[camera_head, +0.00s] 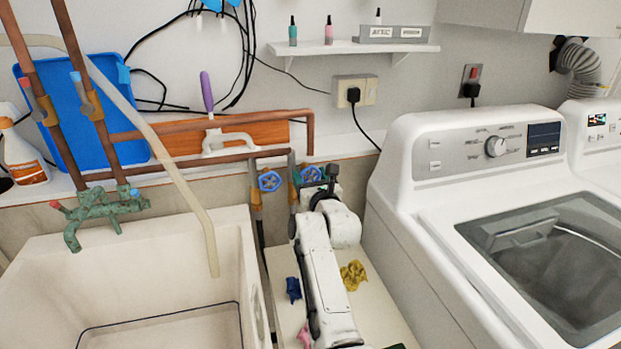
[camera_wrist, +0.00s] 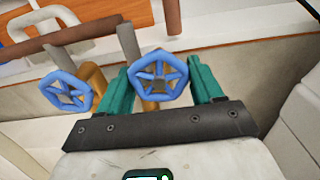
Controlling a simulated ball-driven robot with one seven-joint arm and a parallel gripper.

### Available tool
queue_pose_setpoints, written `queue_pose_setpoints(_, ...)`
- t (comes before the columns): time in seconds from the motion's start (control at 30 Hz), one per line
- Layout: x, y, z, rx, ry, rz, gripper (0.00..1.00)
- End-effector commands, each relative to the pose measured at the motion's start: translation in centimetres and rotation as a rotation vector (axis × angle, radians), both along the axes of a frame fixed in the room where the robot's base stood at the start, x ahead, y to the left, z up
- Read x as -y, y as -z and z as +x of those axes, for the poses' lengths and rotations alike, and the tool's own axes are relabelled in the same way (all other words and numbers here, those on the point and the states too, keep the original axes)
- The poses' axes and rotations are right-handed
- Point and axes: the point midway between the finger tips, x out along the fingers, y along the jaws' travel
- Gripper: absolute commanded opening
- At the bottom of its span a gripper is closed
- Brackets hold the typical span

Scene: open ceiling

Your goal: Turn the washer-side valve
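Two blue valve wheels sit on pipes behind the narrow gap between sink and washer. The washer-side valve (camera_head: 311,173) is the right one, and it also shows in the wrist view (camera_wrist: 158,76). The other valve (camera_head: 269,181) is to its left, also in the wrist view (camera_wrist: 67,91). My gripper (camera_wrist: 160,73) has its two teal fingers apart, one on each side of the washer-side wheel. The right finger looks very near the rim; I cannot tell whether either finger touches. In the head view my gripper (camera_head: 318,184) partly hides this wheel.
The white washer (camera_head: 405,235) stands close on the right and the sink (camera_head: 150,255) on the left. Copper pipes (camera_head: 225,130) run above the valves. A yellow cloth (camera_head: 353,275) and a dark blue cloth (camera_head: 293,289) lie beside my arm.

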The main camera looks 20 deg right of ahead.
Motion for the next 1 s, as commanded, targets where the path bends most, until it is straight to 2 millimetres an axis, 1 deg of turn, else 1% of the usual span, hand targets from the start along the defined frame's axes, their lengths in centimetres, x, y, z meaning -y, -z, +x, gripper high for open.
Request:
queue_pose_setpoints(0.03,0.00,0.01,-0.01,0.000,0.000,0.000,0.59)
queue_pose_setpoints(0.2,0.00,0.02,-0.01,0.000,0.000,0.000,0.42)
queue_pose_setpoints(0.3,0.00,0.02,-0.01,0.000,0.000,0.000,0.35)
queue_pose_setpoints(0.47,-0.01,0.03,-0.01,0.000,0.000,-0.010,0.35)
queue_pose_setpoints(0.67,-0.01,0.04,-0.02,0.000,-0.001,-0.071,0.35)
queue_pose_setpoints(0.87,-0.01,0.05,-0.02,0.000,-0.001,-0.208,0.35)
queue_pose_setpoints(1.0,0.04,0.05,-0.03,-0.001,-0.001,-0.334,0.35)
